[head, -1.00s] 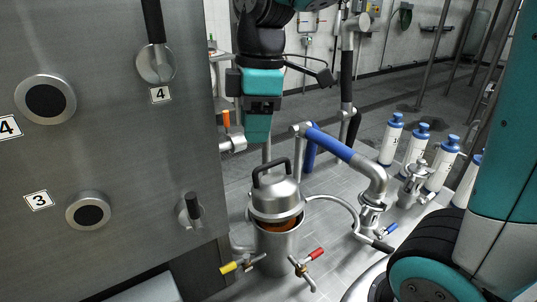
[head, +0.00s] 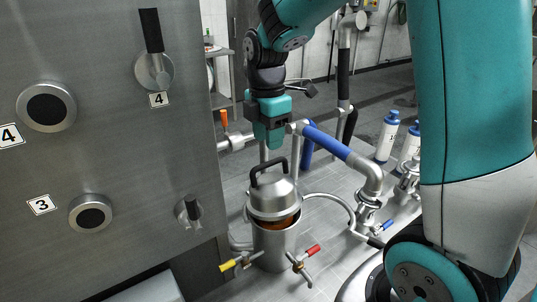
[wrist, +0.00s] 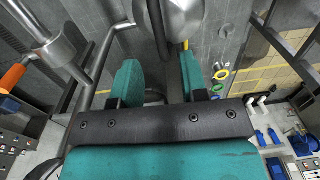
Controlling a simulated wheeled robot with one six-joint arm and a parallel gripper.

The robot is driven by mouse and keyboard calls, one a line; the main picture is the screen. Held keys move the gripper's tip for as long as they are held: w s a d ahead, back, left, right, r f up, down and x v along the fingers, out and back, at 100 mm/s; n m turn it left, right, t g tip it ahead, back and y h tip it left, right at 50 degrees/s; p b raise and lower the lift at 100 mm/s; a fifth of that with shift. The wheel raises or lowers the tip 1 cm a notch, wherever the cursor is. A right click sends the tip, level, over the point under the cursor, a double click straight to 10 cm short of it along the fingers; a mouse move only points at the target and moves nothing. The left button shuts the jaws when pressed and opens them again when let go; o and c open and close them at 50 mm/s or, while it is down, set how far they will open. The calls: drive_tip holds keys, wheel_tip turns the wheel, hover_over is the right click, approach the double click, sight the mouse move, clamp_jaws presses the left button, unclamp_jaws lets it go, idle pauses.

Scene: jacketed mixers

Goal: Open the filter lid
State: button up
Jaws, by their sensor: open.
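The filter is a steel cylinder (head: 275,247) standing on the floor right of the steel panel. Its domed lid (head: 272,203) with a black loop handle (head: 267,170) sits tilted on top, and an orange inside shows in the gap under its rim. My gripper (head: 270,143) hangs just above the handle, pointing down, apart from it in the head view. In the wrist view its teal fingers (wrist: 160,80) are spread with nothing clearly held. A rounded steel part with a dark bar shows beyond them; I cannot tell surely whether it is the lid.
The steel panel (head: 110,200) with black-handled levers stands close on the left. A pipe with a blue sleeve (head: 327,141) runs right of the filter. Yellow (head: 228,265) and red (head: 313,251) valve handles stick out low. White blue-capped bottles (head: 387,138) stand at right.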

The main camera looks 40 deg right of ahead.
sight(273, 184)
wheel_tip(273, 184, down, 6)
drive_tip(key=shift+s+r+p, duration=0.1)
drive_tip(key=shift+p, duration=0.2)
clamp_jaws()
